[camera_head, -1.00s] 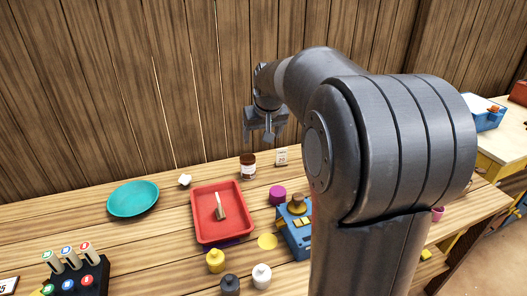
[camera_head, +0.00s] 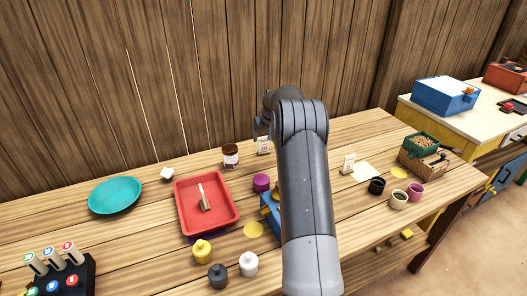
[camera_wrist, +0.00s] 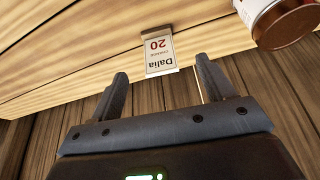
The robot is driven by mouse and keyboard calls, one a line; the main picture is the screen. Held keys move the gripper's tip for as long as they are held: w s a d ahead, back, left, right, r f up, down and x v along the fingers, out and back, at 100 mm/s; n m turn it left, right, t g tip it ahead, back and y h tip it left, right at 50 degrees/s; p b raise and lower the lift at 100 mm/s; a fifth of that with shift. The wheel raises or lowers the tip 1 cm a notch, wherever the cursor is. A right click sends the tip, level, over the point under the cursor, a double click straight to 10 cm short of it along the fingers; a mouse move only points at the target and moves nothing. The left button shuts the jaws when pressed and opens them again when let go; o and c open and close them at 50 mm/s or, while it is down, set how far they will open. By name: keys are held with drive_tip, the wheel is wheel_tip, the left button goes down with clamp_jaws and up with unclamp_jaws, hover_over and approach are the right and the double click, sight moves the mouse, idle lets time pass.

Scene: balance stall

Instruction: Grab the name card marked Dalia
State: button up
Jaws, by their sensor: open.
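The name card marked Dalia (camera_wrist: 159,52) is a small white card with a red 20. It appears upside down in the wrist view, between and beyond my fingertips. My gripper (camera_wrist: 163,84) is open and empty, with the card apart from both fingers. In the head view a small white card (camera_head: 264,147) stands near the back wall, just right of a brown jar (camera_head: 230,156); its writing is too small to read there. My gripper is mostly hidden behind my arm in the head view.
The jar (camera_wrist: 284,22) stands close beside the card in the wrist view. The plank wall (camera_head: 200,80) rises behind. A red tray (camera_head: 232,216), a purple pot (camera_head: 261,183) and a partly hidden blue scale (camera_head: 269,207) are in front. Another card (camera_head: 348,164) stands farther right.

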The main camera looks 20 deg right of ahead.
sight(264, 145)
drive_tip(key=x, duration=0.5)
drive_tip(key=shift+f, duration=0.15)
drive_tip(key=w+f, duration=0.2)
drive_tip(key=f, duration=0.1)
drive_tip(key=shift+w+d+f, duration=0.1)
drive_tip(key=shift+w+d, duration=0.1)
drive_tip(key=shift+d, duration=0.1)
drive_tip(key=shift+w+f, duration=0.25)
drive_tip(key=shift+f, duration=0.4)
drive_tip(key=c, duration=1.1)
drive_tip(key=shift+o, duration=0.2)
